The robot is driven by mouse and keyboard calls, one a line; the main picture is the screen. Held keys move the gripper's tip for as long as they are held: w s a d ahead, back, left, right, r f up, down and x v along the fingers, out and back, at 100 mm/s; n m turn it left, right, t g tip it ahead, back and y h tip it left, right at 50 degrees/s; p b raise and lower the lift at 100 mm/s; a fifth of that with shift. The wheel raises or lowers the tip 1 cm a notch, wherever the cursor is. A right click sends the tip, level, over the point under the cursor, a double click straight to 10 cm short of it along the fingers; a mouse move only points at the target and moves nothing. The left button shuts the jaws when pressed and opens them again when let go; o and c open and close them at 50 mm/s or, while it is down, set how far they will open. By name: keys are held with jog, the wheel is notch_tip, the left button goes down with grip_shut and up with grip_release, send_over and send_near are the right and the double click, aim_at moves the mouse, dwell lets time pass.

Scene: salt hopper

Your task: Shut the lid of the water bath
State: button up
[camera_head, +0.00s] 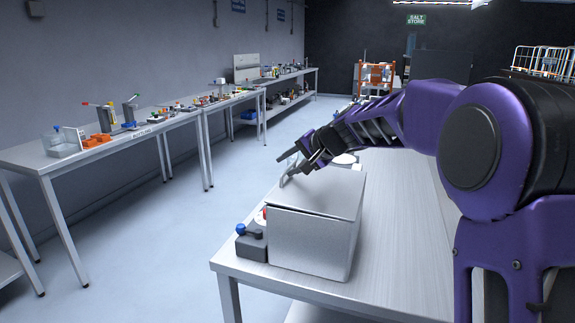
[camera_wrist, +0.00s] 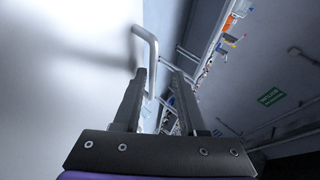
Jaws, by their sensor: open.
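The water bath (camera_head: 308,247) is a silver box near the front end of the table. Its flat lid (camera_head: 325,196) lies low over the box, with a thin dark line between lid and box at the near edge; I cannot tell whether it is fully down. The lid's bar handle (camera_head: 288,167) stands at its far left side. My gripper (camera_head: 283,164) is open at the handle. In the wrist view the pale lid (camera_wrist: 65,75) fills the left, and the handle (camera_wrist: 152,50) shows just beyond and beside the left finger of my gripper (camera_wrist: 160,75). Contact is unclear.
A dark grey block with a blue knob (camera_head: 251,241) stands left of the bath, close to the table (camera_head: 400,250) edge. A red part shows between them. Side benches (camera_head: 110,150) with lab items line the left wall, across a clear floor aisle.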

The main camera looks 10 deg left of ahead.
jog(key=v, duration=1.6)
jog(key=shift+s+d+r, duration=0.15)
jog(key=shift+s+r, duration=0.15)
